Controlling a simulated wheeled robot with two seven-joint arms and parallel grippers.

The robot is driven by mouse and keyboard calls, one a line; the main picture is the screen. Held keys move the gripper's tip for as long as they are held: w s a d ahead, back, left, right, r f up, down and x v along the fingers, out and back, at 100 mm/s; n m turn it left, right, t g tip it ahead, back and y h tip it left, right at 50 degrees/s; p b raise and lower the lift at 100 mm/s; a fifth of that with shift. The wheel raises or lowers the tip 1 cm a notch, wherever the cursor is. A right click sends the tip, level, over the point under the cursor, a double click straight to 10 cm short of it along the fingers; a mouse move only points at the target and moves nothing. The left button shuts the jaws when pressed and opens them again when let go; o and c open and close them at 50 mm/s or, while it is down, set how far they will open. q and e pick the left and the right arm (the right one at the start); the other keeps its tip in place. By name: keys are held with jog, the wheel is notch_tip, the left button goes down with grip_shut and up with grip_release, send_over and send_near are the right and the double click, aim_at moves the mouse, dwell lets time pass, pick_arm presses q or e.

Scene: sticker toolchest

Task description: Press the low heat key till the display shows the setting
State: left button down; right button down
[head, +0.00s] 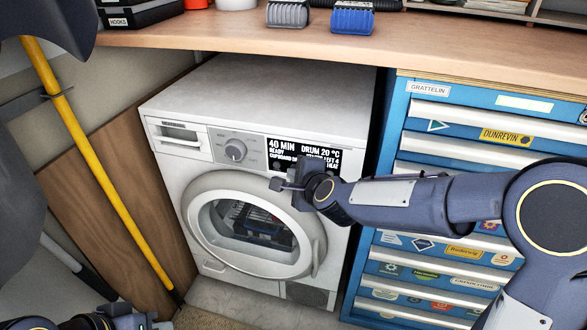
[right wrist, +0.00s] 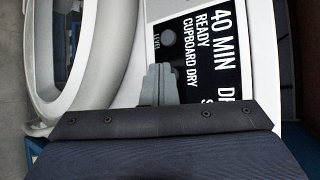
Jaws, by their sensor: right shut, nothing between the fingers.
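The white dryer (head: 265,95) stands under the bench. Its black display (head: 300,150) reads "40 MIN", "READY", "DRUM 20 °C" and a partly covered "CUPBOARD" line, with "HEAT" at the right. In the right wrist view the display (right wrist: 212,50) appears turned sideways. A round grey key (right wrist: 168,38) sits beside the word "LEVEL". My right gripper (head: 282,184) is shut and empty at the panel's lower edge. Its fingertips (right wrist: 160,72) cover part of the key strip; I cannot tell whether they touch. No low heat label is readable. My left gripper (head: 150,322) is low at the left, jaws unclear.
The dial (head: 235,150) is left of the display, and the round door (head: 255,225) is below. A blue drawer chest (head: 440,262) with stickers stands close on the right. A yellow pole (head: 95,160) leans at the left. The wooden bench top (head: 215,30) overhangs the dryer.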

jog(key=shift+s+a, duration=0.2)
jog(key=shift+s, duration=0.4)
jog(key=shift+s, duration=0.1)
jog(key=s, duration=0.1)
jog(key=s+a, duration=0.1)
jog(key=s, duration=0.2)
jog(key=shift+s+a+p, duration=0.25)
jog(key=shift+s+p, duration=0.05)
dwell(0.5)
